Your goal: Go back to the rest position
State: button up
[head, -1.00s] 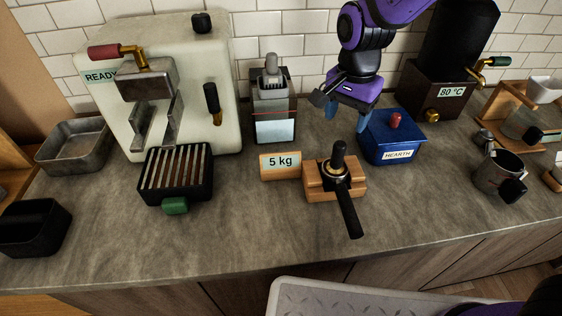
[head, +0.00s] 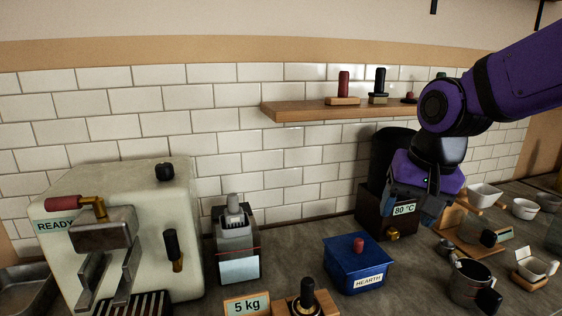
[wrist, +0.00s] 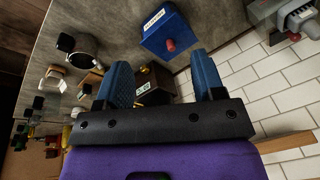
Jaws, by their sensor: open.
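My gripper (head: 418,208) is in the air at the right of the head view, in front of the dark water heater labelled 80 °C (head: 404,210). In the wrist view my gripper (wrist: 166,80) shows its two blue fingers spread wide apart with nothing between them. The blue box labelled HEARTH (head: 357,268), with a red knob on its lid, stands on the counter to the left of and below my gripper. It also shows in the wrist view (wrist: 160,35).
A cream machine marked READY (head: 130,230) stands at the left, with a grinder (head: 236,245) beside it. A wooden shelf (head: 310,112) holding tampers juts from the tiled wall. A metal pitcher (head: 470,280) and several small bowls crowd the right counter.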

jog(key=s+d+r+n+t+h, duration=0.1)
jog(key=s+d+r, duration=0.3)
jog(key=s+d, duration=0.5)
jog(key=s+n+t, duration=0.1)
jog(key=s, duration=0.2)
jog(key=shift+s+d+r+n+t, duration=0.15)
jog(key=shift+s+r+n+t, duration=0.15)
jog(key=shift+n+t, duration=0.1)
dwell(0.3)
